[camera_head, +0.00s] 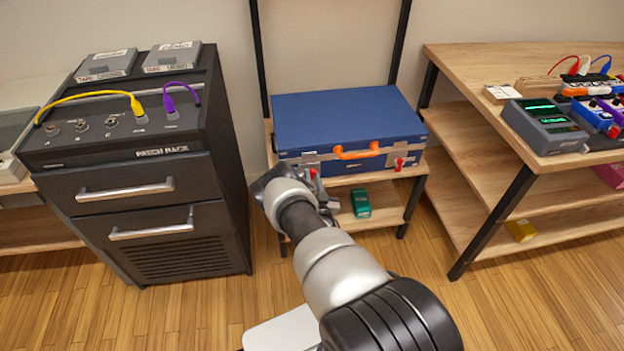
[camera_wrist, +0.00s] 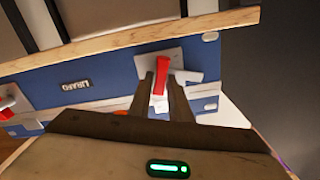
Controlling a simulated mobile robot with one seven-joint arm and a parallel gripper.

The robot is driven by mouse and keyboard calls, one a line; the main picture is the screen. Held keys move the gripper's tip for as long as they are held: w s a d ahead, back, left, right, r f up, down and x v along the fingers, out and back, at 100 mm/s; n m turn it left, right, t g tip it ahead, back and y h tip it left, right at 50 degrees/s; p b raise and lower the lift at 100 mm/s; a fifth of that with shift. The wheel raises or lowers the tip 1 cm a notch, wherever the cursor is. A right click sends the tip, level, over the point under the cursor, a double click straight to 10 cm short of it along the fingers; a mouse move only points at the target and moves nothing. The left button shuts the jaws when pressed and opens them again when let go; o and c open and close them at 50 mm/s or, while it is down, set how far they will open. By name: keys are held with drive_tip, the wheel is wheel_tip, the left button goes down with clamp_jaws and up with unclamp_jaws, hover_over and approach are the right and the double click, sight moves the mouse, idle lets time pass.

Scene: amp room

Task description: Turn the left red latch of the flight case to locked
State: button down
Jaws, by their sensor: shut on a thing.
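The blue flight case (camera_head: 350,115) lies on a wooden shelf rack, its latched front facing me. Its left red latch (camera_wrist: 162,68) sits on a metal plate in the wrist view, which looks upside down. My gripper (camera_wrist: 163,82) is shut on this latch, with one dark finger on each side of the red lever. In the head view my wrist and arm mostly hide the gripper and the left latch. The right red latch (camera_head: 399,163) is free; it also shows at the left edge of the wrist view (camera_wrist: 5,103).
An orange handle (camera_head: 357,152) juts from the case front between the latches. A green box (camera_head: 361,203) sits on the shelf below. A black patch rack cabinet (camera_head: 150,180) stands close on the left, and a wooden table (camera_head: 480,70) with devices on the right.

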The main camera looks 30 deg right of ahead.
drive_tip(key=m, duration=0.3)
drive_tip(key=shift+d+m, duration=0.25)
drive_tip(key=shift+m, duration=0.15)
drive_tip(key=shift+w+d+f+m+b, duration=0.1)
drive_tip(key=shift+m+b, duration=1)
drive_tip(key=shift+m, duration=1.45)
drive_tip(key=shift+f+m+b, duration=0.1)
drive_tip(key=shift+m+b, duration=0.95)
drive_tip(key=shift+m, duration=1.5)
drive_tip(key=c, duration=1.6)
unclamp_jaws()
drive_tip(key=shift+c, duration=0.2)
drive_tip(key=shift+f, duration=0.1)
